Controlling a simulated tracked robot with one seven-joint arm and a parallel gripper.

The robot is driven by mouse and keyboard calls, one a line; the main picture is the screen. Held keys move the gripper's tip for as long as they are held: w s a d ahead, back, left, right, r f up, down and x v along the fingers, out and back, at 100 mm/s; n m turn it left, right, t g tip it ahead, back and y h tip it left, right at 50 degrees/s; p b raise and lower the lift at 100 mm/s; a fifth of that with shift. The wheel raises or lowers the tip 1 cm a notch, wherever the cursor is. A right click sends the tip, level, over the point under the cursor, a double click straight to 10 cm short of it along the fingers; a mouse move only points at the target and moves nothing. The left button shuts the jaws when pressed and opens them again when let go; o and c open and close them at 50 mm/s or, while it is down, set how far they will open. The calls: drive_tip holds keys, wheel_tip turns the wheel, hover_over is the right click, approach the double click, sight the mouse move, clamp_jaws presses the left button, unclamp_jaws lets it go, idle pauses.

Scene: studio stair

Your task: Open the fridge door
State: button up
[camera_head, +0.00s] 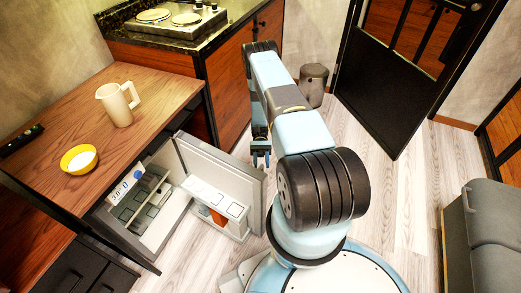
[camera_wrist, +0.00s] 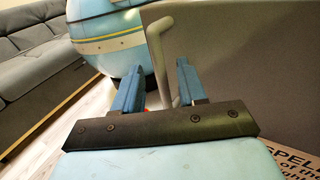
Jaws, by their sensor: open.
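The fridge (camera_head: 150,222) is built in under the wooden counter, and its door (camera_head: 222,172) stands wide open, showing its inner shelves. My gripper (camera_head: 261,160) is at the door's free-edge side, on its outer side. In the wrist view the grey outer face of the door (camera_wrist: 250,65) fills the right. A pale curved handle (camera_wrist: 157,45) runs between the two blue fingers of my gripper (camera_wrist: 158,85). The fingers are apart, with gaps beside the handle, so it is not clamped. The handle's lower end is hidden behind the gripper's dark bar.
The counter (camera_head: 150,75) holds a cream jug (camera_head: 116,106), a yellow bowl (camera_head: 79,159) and a dark remote (camera_head: 20,141). A bin (camera_head: 313,85) stands behind my arm. A grey sofa (camera_head: 490,225) is at the right. The floor between is clear.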

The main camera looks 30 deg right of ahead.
drive_tip(key=v, duration=1.1)
drive_tip(key=shift+f, duration=0.1)
idle(0.4)
